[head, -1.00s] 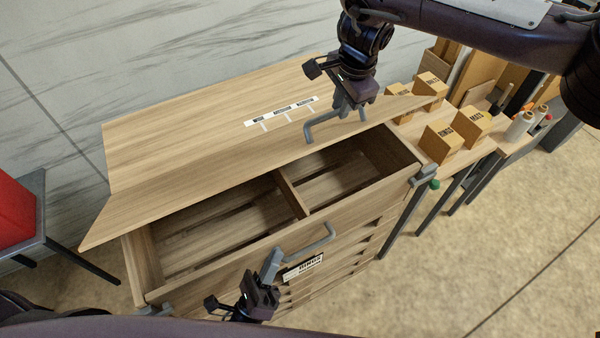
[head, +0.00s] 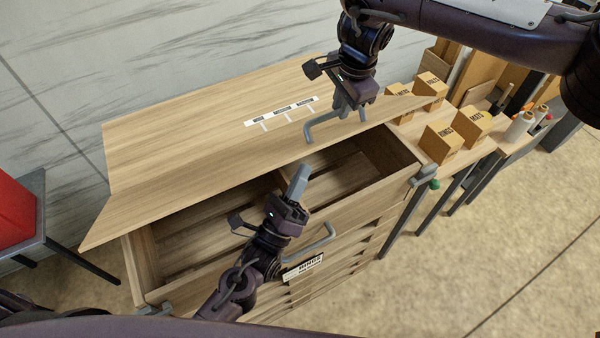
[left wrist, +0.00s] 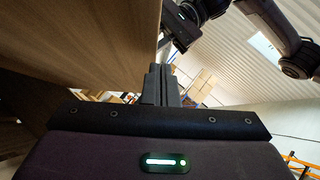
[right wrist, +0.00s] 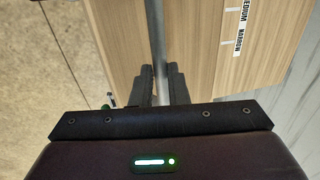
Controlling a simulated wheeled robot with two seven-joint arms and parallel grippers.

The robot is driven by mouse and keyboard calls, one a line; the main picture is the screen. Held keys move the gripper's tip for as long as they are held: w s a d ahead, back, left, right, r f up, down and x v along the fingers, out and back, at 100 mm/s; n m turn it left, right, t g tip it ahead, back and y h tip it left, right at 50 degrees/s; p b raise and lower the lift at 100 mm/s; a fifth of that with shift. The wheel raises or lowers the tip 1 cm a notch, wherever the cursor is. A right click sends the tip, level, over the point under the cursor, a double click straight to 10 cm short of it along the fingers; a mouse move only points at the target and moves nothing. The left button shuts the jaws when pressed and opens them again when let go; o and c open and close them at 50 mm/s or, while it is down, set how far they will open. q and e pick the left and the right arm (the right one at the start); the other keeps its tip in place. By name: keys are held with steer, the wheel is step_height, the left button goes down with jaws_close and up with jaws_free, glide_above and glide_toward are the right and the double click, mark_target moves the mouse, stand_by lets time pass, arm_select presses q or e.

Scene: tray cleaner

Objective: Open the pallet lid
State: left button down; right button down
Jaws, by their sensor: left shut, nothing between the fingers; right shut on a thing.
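The wooden pallet box (head: 355,215) stands in the middle of the head view. Its hinged lid (head: 190,145) is tilted partly up, with a dark gap between the lid's front edge and the box's front wall. My right gripper (head: 345,108) is shut on the grey lid handle (head: 318,128), at the lid's front edge. In the right wrist view the fingers (right wrist: 164,85) close around the grey handle bar. My left gripper (head: 298,180) is shut and empty, above the box opening near the divider. In the left wrist view its fingers (left wrist: 160,82) are together beside a wooden panel.
A grey front handle (head: 318,240) and a label sit on the box's front wall. Small cardboard boxes (head: 440,140) and spools (head: 520,125) stand on a side table at right. A red bin (head: 18,215) is at left. A marble-patterned wall stands behind the box.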

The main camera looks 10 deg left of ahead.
arm_select(q)
steer(key=shift+w+r, duration=0.1)
steer(key=shift+r, duration=0.1)
arm_select(e)
steer(key=shift+a+f, duration=0.2)
steer(key=shift+a, duration=0.05)
arm_select(q)
steer(key=shift+a, duration=0.1)
